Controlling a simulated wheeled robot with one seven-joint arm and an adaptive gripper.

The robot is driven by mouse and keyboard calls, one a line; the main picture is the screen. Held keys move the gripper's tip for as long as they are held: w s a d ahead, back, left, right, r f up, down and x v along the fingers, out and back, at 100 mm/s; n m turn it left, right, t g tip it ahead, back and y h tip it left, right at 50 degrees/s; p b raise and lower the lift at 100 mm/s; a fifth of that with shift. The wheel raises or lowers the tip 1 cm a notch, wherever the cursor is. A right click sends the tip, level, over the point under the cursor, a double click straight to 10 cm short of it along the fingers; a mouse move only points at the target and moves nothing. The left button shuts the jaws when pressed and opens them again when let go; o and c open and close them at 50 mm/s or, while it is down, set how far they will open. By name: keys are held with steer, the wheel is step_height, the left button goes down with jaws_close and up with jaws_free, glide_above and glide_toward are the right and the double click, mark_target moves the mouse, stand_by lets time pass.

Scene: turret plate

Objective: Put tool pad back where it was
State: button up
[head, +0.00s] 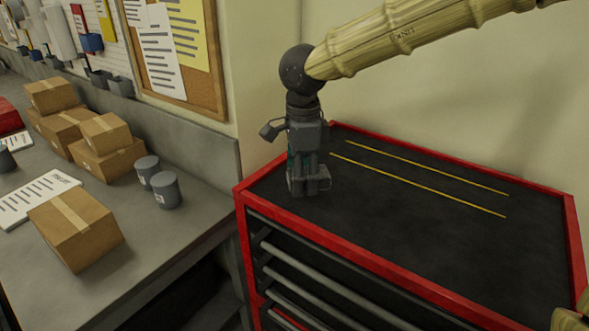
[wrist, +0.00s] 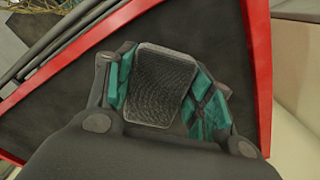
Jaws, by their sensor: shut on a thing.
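My gripper (head: 309,185) points down over the left part of the red tool cabinet's black top (head: 420,220). In the wrist view my gripper's teal-lined fingers (wrist: 162,90) are shut on a dark grey textured pad (wrist: 160,85), one finger on each side of it. I take this to be the tool pad. In the head view the gripper mostly hides it, and I cannot tell whether it touches the top. Two thin yellow lines (head: 420,167) run along the black top to the right of the gripper.
The cabinet has a raised red rim (head: 340,258). The rest of its top is clear. A grey workbench (head: 190,215) on the left holds cardboard boxes (head: 75,228), two grey cans (head: 165,189) and papers. A corkboard (head: 207,92) hangs on the wall behind.

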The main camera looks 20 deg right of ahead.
steer(key=w+p, duration=0.1)
steer(key=w, duration=0.2)
steer(key=shift+w+d, duration=0.15)
steer(key=shift+w, duration=0.1)
steer(key=shift+w+r, duration=0.1)
steer(key=shift+r, duration=0.2)
steer(key=w+f+p, duration=0.2)
steer(key=f, duration=0.1)
steer(key=shift+s+f, duration=0.2)
steer(key=shift+f, duration=0.15)
steer(key=shift+s+f, duration=0.1)
steer(key=shift+s, duration=0.15)
steer(key=shift+w+f, duration=0.25)
steer(key=o, duration=1.3)
steer(key=shift+s+r, duration=0.1)
steer(key=shift+s, duration=0.05)
steer(key=shift+o, duration=0.2)
